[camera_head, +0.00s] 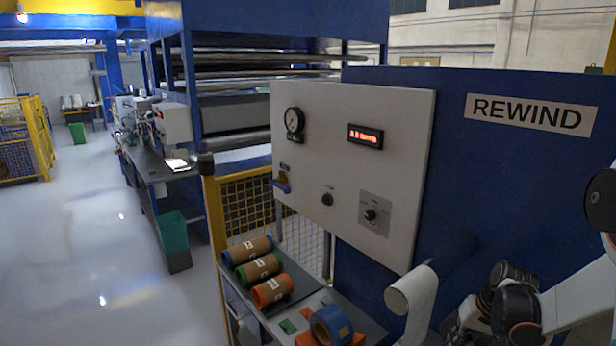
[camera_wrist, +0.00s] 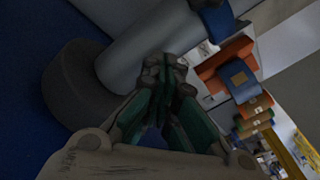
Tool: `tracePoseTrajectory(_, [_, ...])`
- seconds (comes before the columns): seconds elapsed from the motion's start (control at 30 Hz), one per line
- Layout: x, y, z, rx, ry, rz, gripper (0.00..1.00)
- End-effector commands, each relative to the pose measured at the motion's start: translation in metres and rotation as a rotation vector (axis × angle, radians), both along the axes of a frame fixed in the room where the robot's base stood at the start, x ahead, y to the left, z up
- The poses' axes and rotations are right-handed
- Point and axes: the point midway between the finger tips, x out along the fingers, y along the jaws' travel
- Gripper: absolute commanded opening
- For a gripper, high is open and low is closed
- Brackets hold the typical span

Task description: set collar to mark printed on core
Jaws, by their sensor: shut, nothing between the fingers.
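In the wrist view my gripper (camera_wrist: 166,66) has its dark fingers together and empty. The fingertips lie in front of a large grey cylinder (camera_wrist: 130,55); I cannot tell whether they touch it. A blue band (camera_wrist: 219,22) shows near the cylinder's far end, with a small white patch (camera_wrist: 207,47) beside it. I cannot tell which part is the collar, and no printed mark is readable.
A blue roll (camera_head: 330,326) sits on an orange stand (camera_head: 305,339) on the bench. Several cores, one orange-ended (camera_head: 272,291), lie on a dark tray (camera_head: 283,306). A white control panel (camera_head: 350,120) stands behind, with yellow mesh fence (camera_head: 247,205) to its left.

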Motion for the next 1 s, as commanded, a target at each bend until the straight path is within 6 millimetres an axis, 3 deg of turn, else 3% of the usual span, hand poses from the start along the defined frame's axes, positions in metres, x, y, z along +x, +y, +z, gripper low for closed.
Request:
tracePoseTrajectory(0.17, [0.001,-0.002,0.004,0.000,0.000,0.000,0.00])
tracePoseTrajectory(1.0, [0.001,-0.002,0.080,0.000,0.000,0.000,0.00])
